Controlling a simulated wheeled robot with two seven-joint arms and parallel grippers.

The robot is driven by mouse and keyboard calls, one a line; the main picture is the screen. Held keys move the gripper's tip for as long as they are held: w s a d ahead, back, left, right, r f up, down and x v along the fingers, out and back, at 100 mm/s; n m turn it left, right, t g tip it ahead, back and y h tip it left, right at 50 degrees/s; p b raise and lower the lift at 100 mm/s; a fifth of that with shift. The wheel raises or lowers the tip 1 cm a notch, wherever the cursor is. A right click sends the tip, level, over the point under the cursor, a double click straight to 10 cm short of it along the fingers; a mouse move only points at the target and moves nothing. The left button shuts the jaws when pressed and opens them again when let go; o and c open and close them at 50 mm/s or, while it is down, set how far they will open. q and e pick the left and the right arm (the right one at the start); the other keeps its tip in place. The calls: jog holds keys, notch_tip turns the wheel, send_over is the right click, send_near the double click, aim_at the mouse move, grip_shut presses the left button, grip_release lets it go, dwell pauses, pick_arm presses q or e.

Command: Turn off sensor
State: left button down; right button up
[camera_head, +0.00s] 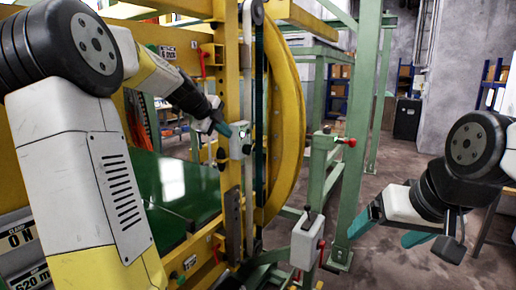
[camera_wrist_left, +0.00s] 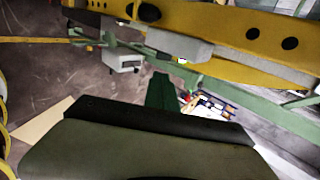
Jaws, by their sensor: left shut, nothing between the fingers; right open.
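A small light-grey box (camera_head: 239,140), possibly the sensor, is mounted on the yellow upright of the machine in the head view. My left gripper (camera_head: 222,128) is shut and empty, with its teal fingertips close beside this box; I cannot tell if they touch. In the left wrist view, the shut fingers (camera_wrist_left: 160,92) point toward a yellow beam with a grey part (camera_wrist_left: 180,45) on it. A grey switch box (camera_head: 308,240) with a dark lever on top and a red knob stands lower right. My right gripper (camera_head: 392,228) is open and empty, at right.
A large yellow ring (camera_head: 287,120) stands behind the upright. Green posts (camera_head: 362,120) rise to its right, one bearing a red knob (camera_head: 350,142). A green sheet (camera_head: 175,185) lies inside the yellow frame. The floor (camera_head: 390,170) between the posts and my right arm is clear.

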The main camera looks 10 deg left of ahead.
aim_at(248, 152)
pick_arm(q)
jog(key=x, duration=1.4)
jog(key=shift+d, duration=0.1)
jog(key=shift+f, duration=0.1)
